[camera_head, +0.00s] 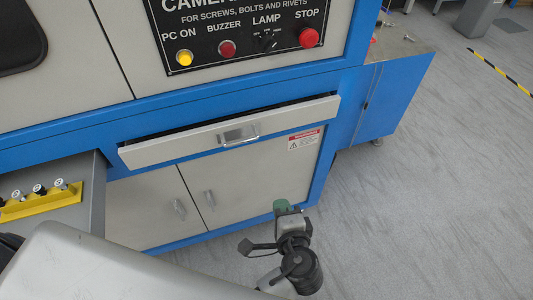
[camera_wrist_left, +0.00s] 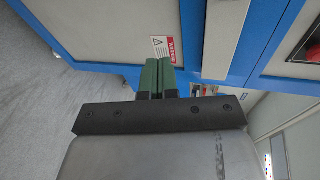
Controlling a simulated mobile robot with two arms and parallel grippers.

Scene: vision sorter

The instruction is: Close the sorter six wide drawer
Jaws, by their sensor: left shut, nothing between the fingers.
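The wide drawer (camera_head: 185,150) has a pale front with a silver handle (camera_head: 239,135). It stands out from the blue sorter frame, with a dark gap along its top edge, so it is partly open. In the left wrist view the pale drawer front (camera_wrist_left: 222,38) is above and right of the fingers. My left gripper (camera_head: 282,205) has green fingertips and is below and right of the handle, in front of the lower cabinet. The fingers also show in the left wrist view (camera_wrist_left: 157,78), side by side, shut and empty. They appear apart from the drawer. My right gripper is not in view.
Two lower cabinet doors (camera_head: 255,185) are below the drawer. A control panel (camera_head: 240,35) with buttons is above it. A grey unit with a yellow strip (camera_head: 40,203) stands at left. A blue side table (camera_head: 395,95) is at right, with open floor (camera_head: 440,190) in front.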

